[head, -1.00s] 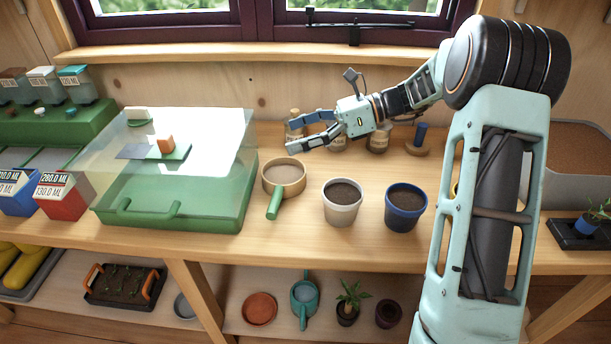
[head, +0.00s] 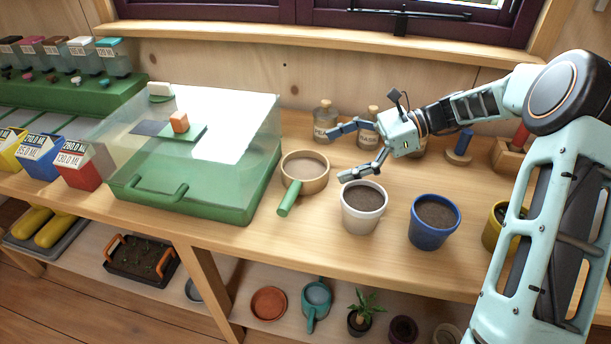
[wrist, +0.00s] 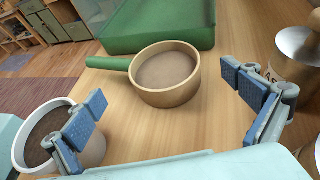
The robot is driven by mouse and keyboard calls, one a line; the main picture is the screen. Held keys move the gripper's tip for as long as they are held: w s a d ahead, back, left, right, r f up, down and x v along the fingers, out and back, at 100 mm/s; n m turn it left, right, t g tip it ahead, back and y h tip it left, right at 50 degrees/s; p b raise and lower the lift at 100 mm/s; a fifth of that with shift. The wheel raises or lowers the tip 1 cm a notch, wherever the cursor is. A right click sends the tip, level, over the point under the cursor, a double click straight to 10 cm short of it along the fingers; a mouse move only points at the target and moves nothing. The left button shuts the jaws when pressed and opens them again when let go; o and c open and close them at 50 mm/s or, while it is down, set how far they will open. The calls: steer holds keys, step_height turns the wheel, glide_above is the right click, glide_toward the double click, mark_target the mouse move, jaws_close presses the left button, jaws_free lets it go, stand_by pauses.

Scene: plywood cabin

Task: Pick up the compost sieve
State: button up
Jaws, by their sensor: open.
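The compost sieve (head: 305,174) is a round tan-rimmed pan with a green handle (head: 288,198). It stands on the bench between the green propagator box and the white pot. In the wrist view the sieve (wrist: 165,75) lies ahead of the fingers, its green handle pointing left. My gripper (head: 345,153) is open and empty, to the right of the sieve and apart from it. In the wrist view its blue-padded fingers (wrist: 167,108) stand wide apart, with bare bench between them and the sieve beyond.
A white pot of soil (head: 363,207) stands close to the gripper, with a blue pot (head: 433,221) to its right. Glass bottles (head: 326,118) stand behind the gripper. The clear-lidded green propagator (head: 195,205) is left of the sieve. Bare bench lies around the sieve's front.

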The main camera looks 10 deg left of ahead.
mark_target(304, 166)
steer(key=shift+b+x, duration=0.4)
steer(key=shift+x, duration=2.65)
steer(key=c, duration=1.4)
steer(key=shift+o, duration=0.2)
steer(key=shift+r, duration=0.1)
